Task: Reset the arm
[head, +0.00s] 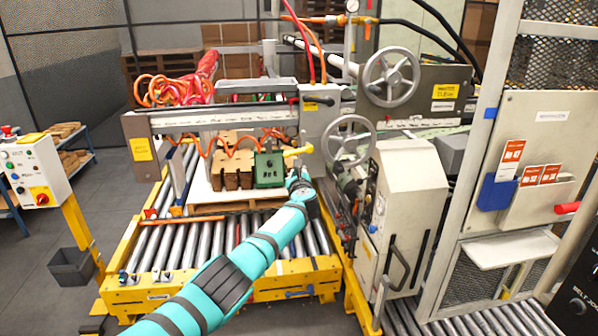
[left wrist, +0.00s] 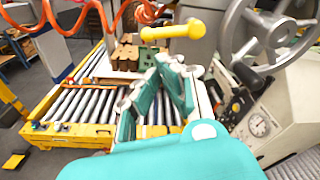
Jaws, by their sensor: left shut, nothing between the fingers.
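My left arm, teal, reaches up from the bottom of the head view. Its gripper (head: 300,178) is at the machine, just right of a green box (head: 269,169) and below a yellow handle (head: 298,151). In the left wrist view the gripper (left wrist: 168,75) is shut with nothing between its fingers. The yellow handle (left wrist: 190,30) is beyond and above the fingertips, apart from them as far as I can tell. My right gripper is in neither view.
Brown blocks (head: 232,170) sit beside the green box on a pallet above the roller conveyor (head: 190,255). Two handwheels (head: 391,77) and a cream machine housing (head: 405,200) stand close on the right. A control box (head: 35,172) stands at left, with open floor nearby.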

